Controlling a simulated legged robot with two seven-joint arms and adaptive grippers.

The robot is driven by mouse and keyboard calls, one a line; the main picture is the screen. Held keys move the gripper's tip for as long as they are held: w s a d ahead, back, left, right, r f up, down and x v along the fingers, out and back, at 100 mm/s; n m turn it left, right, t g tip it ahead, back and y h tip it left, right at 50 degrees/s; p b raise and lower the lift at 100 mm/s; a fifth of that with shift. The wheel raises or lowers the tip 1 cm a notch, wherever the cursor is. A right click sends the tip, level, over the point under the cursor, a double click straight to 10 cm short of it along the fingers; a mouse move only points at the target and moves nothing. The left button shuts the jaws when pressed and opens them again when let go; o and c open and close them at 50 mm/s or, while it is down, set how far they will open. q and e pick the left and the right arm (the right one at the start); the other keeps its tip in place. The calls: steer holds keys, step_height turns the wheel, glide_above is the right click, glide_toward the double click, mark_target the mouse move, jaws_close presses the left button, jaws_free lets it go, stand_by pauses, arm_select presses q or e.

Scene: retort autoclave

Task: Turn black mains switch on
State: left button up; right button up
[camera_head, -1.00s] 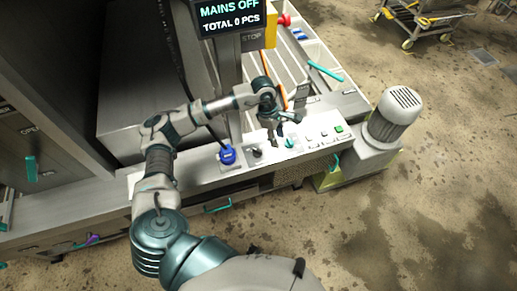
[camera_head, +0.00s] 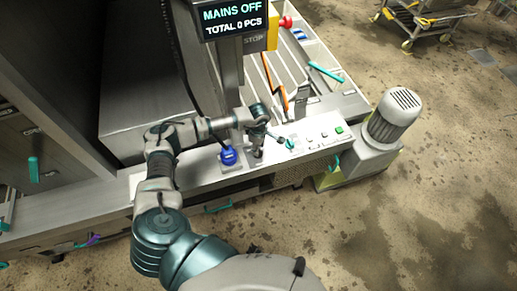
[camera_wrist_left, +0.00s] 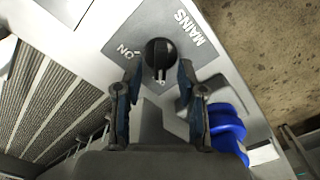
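The black mains switch (camera_wrist_left: 158,54) is a round knob on a grey plate marked MAINS and ON. Its white mark points toward my gripper, away from the MAINS lettering. My left gripper (camera_wrist_left: 158,76) is open in the left wrist view, with one finger on each side of the knob's near edge; I cannot tell whether they touch it. In the head view my left gripper (camera_head: 257,150) is over the panel and largely hides the switch. The display (camera_head: 232,16) reads MAINS OFF and TOTAL 0 PCS. My right gripper is not in view.
A blue knob (camera_head: 229,156) stands just left of the gripper; it also shows in the wrist view (camera_wrist_left: 227,128). A teal handle (camera_head: 290,144) and a green button (camera_head: 339,130) are to the right. The display's post (camera_head: 229,75) rises behind.

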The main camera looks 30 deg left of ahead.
arm_select(q)
steer(key=shift+a+f, duration=0.1)
steer(key=shift+f, duration=0.9)
jaws_close()
